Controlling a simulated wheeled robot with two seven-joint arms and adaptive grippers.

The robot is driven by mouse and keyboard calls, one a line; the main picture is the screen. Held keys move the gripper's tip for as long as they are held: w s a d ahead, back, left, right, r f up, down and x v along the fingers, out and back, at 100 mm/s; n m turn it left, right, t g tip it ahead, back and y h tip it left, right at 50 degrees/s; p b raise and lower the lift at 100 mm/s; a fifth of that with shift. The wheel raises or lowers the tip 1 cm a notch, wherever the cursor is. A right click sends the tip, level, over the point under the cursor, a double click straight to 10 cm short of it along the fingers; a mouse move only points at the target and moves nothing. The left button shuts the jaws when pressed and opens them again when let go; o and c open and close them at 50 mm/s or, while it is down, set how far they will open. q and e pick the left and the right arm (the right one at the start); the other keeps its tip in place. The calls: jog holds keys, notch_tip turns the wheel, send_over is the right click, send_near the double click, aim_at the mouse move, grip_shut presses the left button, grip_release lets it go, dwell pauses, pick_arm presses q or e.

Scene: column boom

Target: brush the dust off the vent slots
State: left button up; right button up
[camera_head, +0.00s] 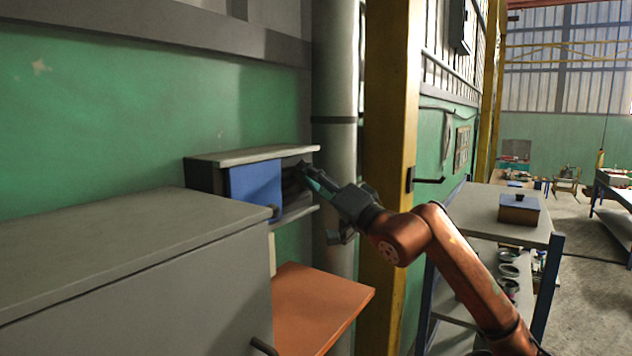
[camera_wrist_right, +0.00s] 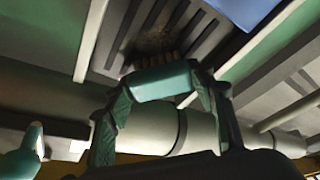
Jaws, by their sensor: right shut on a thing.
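A grey wall-mounted box (camera_head: 252,155) has a blue panel (camera_head: 255,187) over part of its front. My right gripper (camera_head: 322,184) is at the box's right end, to the right of the blue panel. It is shut on a teal brush (camera_wrist_right: 160,82), whose short tan bristles point toward the vent slots (camera_wrist_right: 190,38). A dark, dusty patch (camera_wrist_right: 150,42) lies over the slots just beyond the bristles. Whether the bristles touch the slots, I cannot tell. The blue panel also shows in the wrist view (camera_wrist_right: 243,10). My left gripper is not in view.
A grey cabinet (camera_head: 140,262) stands at the front left, with an orange-brown board (camera_head: 315,303) beside it. A grey pipe (camera_head: 336,90) and a yellow column (camera_head: 390,120) rise right of the box. A shelf table (camera_head: 490,207) bearing a small lidded box (camera_head: 519,210) stands at right.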

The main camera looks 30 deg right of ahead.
aim_at(298, 177)
jog(key=shift+s+a+b, duration=0.3)
jog(key=shift+s+a, duration=0.1)
jog(key=shift+a, duration=0.35)
jog(key=shift+s+a+b, duration=0.3)
jog(key=shift+s+a, duration=0.1)
jog(key=shift+a, duration=0.3)
jog(key=shift+w+d+f+p, duration=0.25)
jog(key=shift+w+d, duration=0.15)
jog(key=shift+d, duration=0.3)
jog(key=shift+w+d+f+p, duration=0.25)
jog(key=shift+w+d+f, duration=0.1)
jog(key=shift+d, duration=0.3)
jog(key=shift+w+d+f+p, duration=0.25)
jog(key=shift+w+d, duration=0.15)
jog(key=shift+d, duration=0.3)
jog(key=shift+s+d, duration=0.3)
jog(key=shift+s, duration=0.2)
jog(key=s+d+b, duration=0.1)
jog(key=s, duration=0.1)
jog(key=s+d+b, duration=0.1)
jog(key=s, duration=0.1)
jog(key=shift+s+d, duration=0.15)
jog(key=shift+d, duration=0.05)
jog(key=shift+s+d+b, duration=0.3)
jog(key=shift+s+d, duration=0.1)
jog(key=shift+s, duration=0.25)
jog(key=shift+s+d+b, duration=0.25)
jog(key=shift+s+d, duration=0.1)
jog(key=shift+s, duration=0.3)
